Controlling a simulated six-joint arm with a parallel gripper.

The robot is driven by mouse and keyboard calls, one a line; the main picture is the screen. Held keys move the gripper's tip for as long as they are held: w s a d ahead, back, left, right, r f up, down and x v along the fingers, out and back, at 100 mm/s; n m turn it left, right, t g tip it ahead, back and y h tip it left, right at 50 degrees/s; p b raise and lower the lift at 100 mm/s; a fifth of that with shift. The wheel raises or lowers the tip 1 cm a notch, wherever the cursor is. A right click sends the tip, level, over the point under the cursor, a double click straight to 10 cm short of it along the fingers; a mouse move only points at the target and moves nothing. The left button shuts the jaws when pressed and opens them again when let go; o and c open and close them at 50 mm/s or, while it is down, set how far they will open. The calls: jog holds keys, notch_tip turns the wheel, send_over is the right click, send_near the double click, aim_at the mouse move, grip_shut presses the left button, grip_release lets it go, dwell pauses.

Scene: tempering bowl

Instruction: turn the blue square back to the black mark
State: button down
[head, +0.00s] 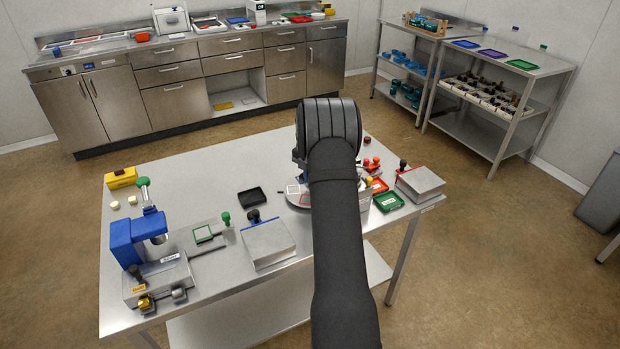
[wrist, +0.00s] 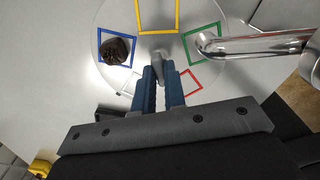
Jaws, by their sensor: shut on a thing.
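A round pale turntable (wrist: 105,68) carries blue, yellow, green, red and white square outlines. The blue square (wrist: 101,38) is at the upper left in the wrist view, with a dark brown lump (wrist: 116,50) inside it. My gripper (wrist: 165,76) has blue fingers closed around a small grey post (wrist: 160,56) near the turntable's middle. In the head view the turntable (head: 291,202) is mostly hidden behind my arm; its white square (head: 293,188) and part of its red square (head: 305,199) show. I cannot make out the black mark.
A bent metal pipe (wrist: 250,45) reaches over the turntable beside the green square. On the table stand a black tray (head: 252,196), a grey block with a dark knob (head: 268,244), a blue press (head: 138,238) and a green tray (head: 388,202). The table's back left is mostly clear.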

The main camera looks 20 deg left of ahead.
jog(key=shift+n, duration=3)
jog(key=c, duration=1.5)
grip_release()
jog(key=shift+r, duration=0.1)
notch_tip(320, 180, up, 17)
jog(key=shift+r, duration=0.15)
